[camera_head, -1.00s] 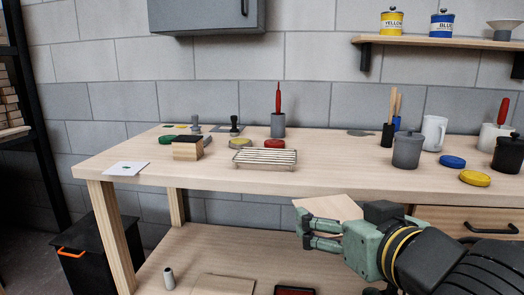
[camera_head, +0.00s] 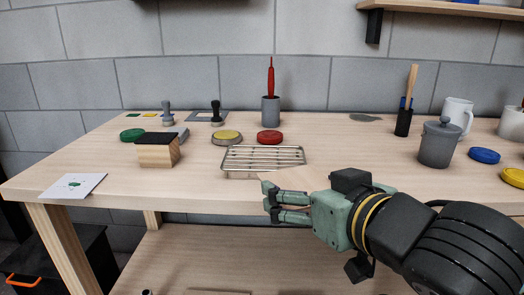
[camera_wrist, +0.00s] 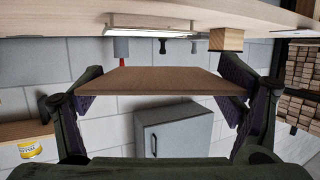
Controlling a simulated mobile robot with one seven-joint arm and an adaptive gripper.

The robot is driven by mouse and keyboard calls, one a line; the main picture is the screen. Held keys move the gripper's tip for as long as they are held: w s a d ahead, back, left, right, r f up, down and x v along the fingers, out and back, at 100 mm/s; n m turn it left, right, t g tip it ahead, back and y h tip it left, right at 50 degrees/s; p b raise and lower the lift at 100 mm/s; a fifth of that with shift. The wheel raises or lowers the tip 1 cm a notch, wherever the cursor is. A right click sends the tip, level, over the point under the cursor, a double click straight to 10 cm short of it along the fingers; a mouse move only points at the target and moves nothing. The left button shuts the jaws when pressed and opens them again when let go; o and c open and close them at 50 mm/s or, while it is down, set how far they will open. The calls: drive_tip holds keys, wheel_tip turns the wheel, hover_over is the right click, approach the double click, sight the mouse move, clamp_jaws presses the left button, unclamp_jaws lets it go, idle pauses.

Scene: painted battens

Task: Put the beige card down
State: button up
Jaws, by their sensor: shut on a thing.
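The beige card (camera_head: 297,179) is held in my gripper (camera_head: 272,203), in front of the bench's front edge and just below and right of the wire rack (camera_head: 262,158) in the head view. Its pale face blends with the bench top and the fingers hide part of it. In the wrist view the card (camera_wrist: 155,82) spans between the two fingers of my gripper (camera_wrist: 160,98), one at each side. I cannot tell how far it is from the bench top (camera_head: 100,160).
A wooden block with a dark top (camera_head: 157,152), a white card with a green mark (camera_head: 72,186), yellow (camera_head: 227,138) and red (camera_head: 269,138) round pads and a grey lidded jar (camera_head: 438,145) stand on the bench. Bare bench lies left of the rack.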

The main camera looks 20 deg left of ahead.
sight(302, 169)
drive_tip(key=w+p, duration=0.1)
drive_tip(key=p, duration=0.1)
drive_tip(key=w+p, duration=0.3)
drive_tip(key=p, duration=0.1)
drive_tip(key=shift+w+a+r, duration=0.2)
drive_tip(key=shift+w+r, duration=0.1)
drive_tip(key=shift+w, duration=0.1)
drive_tip(key=w, duration=0.3)
drive_tip(key=w+a+f+p, duration=0.1)
drive_tip(key=w, duration=0.3)
drive_tip(key=w+f, duration=0.1)
drive_tip(key=w, duration=0.2)
drive_tip(key=shift+w+a+p, duration=0.15)
drive_tip(key=shift+w+p, duration=0.15)
drive_tip(key=shift+w, duration=0.25)
drive_tip(key=shift+f, duration=1.8)
drive_tip(key=shift+f, duration=0.2)
drive_tip(key=o, duration=0.8)
drive_tip(key=shift+r, duration=0.1)
